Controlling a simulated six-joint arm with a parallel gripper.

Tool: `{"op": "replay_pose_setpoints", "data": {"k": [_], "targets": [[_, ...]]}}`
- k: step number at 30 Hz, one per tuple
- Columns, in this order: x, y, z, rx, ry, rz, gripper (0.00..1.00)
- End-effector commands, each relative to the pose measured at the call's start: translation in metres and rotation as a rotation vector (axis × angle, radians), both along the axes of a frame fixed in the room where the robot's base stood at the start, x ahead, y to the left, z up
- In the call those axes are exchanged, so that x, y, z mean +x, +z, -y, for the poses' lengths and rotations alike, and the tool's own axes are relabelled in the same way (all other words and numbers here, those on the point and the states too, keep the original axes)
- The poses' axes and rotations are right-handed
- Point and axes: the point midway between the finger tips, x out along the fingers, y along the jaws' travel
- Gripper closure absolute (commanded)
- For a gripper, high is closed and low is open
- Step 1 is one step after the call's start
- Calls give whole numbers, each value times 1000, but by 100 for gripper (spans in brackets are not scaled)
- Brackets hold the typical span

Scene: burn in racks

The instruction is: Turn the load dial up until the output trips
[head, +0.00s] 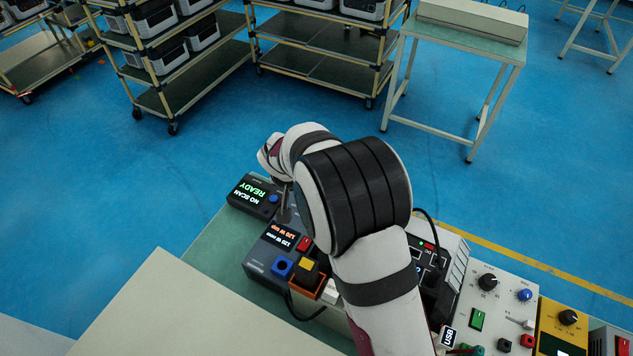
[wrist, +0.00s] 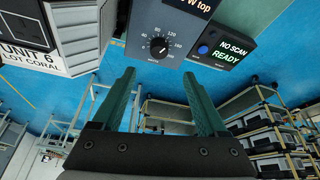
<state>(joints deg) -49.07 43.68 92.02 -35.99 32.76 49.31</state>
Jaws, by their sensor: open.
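The load box (head: 262,262) stands on the bench in the head view. Its display (head: 284,238) shows two lines that appear to read 120 W. Its black load dial (wrist: 158,46) shows in the wrist view, with a white pointer and a printed watt scale; the exact setting is too small to read. My gripper (wrist: 159,75) is open and empty. The dial lies just beyond the fingertips, between their lines, and neither finger visibly touches it. In the head view my arm hides the dial and most of my gripper.
A scan box (head: 254,194) beside the load box reads NO SCAN, READY; it also shows in the wrist view (wrist: 228,45). A unit labelled UNIT 6 (wrist: 35,50) stands on the other side. A control panel (head: 497,305) is at right. Racks (head: 160,85) stand beyond blue floor.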

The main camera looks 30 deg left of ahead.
Motion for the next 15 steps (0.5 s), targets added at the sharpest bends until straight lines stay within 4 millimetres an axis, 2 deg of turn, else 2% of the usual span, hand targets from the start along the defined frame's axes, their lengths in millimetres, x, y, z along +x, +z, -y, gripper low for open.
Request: {"op": "replay_pose_setpoints", "data": {"k": [1, 6, 9, 15], "targets": [[5, -16, 0, -4, 0, -3, 24], [24, -62, -5, -3, -1, -3, 24], [32, -82, -6, -2, -3, -4, 24], [40, -100, -9, 0, -1, -3, 24]]}}
